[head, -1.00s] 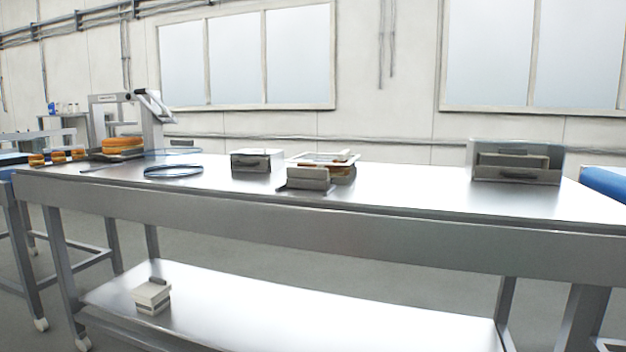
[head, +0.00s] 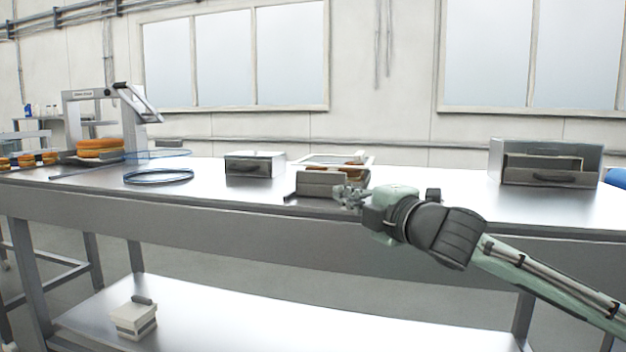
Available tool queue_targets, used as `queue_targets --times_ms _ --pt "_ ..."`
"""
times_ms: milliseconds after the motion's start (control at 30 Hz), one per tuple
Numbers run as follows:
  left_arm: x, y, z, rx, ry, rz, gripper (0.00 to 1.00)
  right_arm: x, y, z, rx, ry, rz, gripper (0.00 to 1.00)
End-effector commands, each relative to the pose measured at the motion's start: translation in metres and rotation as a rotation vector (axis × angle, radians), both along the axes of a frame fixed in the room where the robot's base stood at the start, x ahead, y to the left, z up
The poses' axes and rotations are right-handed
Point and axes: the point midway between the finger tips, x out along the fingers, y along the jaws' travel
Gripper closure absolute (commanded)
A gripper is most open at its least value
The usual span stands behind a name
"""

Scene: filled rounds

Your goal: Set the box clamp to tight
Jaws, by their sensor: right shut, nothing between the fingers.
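No part is clearly readable as the box clamp or its setting. A low open box (head: 357,161) with a pale rim and brown things inside stands mid-table, with a grey block (head: 320,183) at its front that may belong to a clamp. My right gripper (head: 345,196) is shut and empty, just in front of the right end of this block. Whether it touches the block cannot be told, and it hides part of the box's front. My left gripper is not in view.
A grey drawer box (head: 255,165) stands left of the open box, and a larger one (head: 547,162) at the right. Blue rings (head: 158,176) lie at left, near a lever-topped frame (head: 112,115) with orange-brown rounds (head: 99,149). Bare steel tabletop (head: 455,195) separates the boxes.

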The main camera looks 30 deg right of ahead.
Motion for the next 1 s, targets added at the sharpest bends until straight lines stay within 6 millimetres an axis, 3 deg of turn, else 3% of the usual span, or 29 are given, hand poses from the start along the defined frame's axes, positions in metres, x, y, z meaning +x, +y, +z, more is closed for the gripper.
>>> queue_targets --times_ms 400,767,867,1000 --pt "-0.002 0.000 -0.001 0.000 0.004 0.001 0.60 0.003 0.000 0.000 -0.001 0.000 0.001 1.00" --pt "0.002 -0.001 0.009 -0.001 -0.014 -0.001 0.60 0.044 -0.003 0.003 -0.004 -0.004 0.000 1.00" --pt "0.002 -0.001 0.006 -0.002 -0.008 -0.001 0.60 0.053 -0.007 0.005 0.001 -0.005 -0.005 1.00" --pt "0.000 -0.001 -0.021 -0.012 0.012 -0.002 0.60 0.062 -0.010 0.005 0.008 -0.005 -0.008 1.00"
